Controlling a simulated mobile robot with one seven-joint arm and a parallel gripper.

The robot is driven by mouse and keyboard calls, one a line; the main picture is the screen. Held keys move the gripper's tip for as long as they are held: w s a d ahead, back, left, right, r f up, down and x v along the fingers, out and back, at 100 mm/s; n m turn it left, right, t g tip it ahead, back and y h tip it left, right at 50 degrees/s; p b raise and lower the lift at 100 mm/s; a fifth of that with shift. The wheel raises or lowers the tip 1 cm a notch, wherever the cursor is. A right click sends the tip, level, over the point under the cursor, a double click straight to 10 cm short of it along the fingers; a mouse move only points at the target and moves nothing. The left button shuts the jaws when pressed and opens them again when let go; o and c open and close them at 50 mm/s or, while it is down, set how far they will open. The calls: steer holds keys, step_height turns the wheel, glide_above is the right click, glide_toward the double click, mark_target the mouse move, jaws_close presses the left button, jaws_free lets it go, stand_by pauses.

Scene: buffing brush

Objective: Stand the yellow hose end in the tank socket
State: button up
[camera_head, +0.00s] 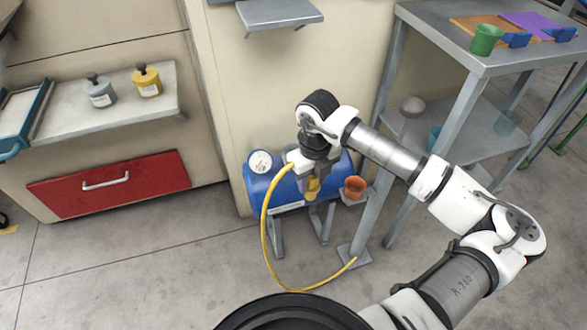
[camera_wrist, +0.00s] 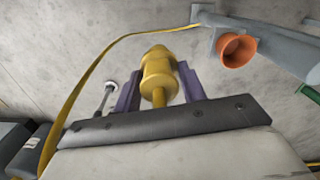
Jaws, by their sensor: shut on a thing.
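My gripper (camera_head: 312,182) is shut on the yellow hose end (camera_head: 313,188), in front of the blue tank (camera_head: 262,190). In the wrist view the hose end (camera_wrist: 157,75) sits between the two purple-grey fingers of my gripper (camera_wrist: 160,84). The yellow hose (camera_head: 265,235) loops down to the floor and across to the foot of a grey post. An orange cup-shaped opening (camera_head: 354,187) is just right of the hose end and apart from it; the wrist view shows it too (camera_wrist: 236,50). I cannot tell if it is the tank socket. My gripper hides part of the tank.
A grey metal table (camera_head: 440,50) stands at the right, with a green cup (camera_head: 486,40) on top and a lower shelf. A round gauge (camera_head: 259,162) is on the tank's left. A shelf (camera_head: 150,110) and a red drawer (camera_head: 108,184) are at left. The front floor is clear.

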steer(key=shift+s+d+r+m+b, duration=0.15)
steer(key=shift+d+m+b, duration=0.1)
steer(key=shift+m, duration=0.25)
steer(key=shift+s+d+m+b, duration=0.15)
steer(key=shift+d+m, duration=0.1)
steer(key=shift+m, duration=0.25)
steer(key=shift+w+r, duration=0.15)
steer(key=shift+w, duration=0.05)
steer(key=shift+w+a+f+p, duration=0.1)
steer(key=shift+w+a+f, duration=0.65)
steer(key=shift+w, duration=2)
steer(key=shift+w+a+f+p, duration=0.1)
steer(key=shift+w+a+f, duration=0.65)
steer(key=shift+w, duration=2.05)
steer(key=shift+w+a+f+p, duration=0.15)
steer(key=shift+w+a, duration=1.05)
steer(key=shift+w, duration=1.55)
steer(key=shift+f, duration=0.1)
steer(key=shift+f, duration=0.3)
steer(key=o, duration=1.1)
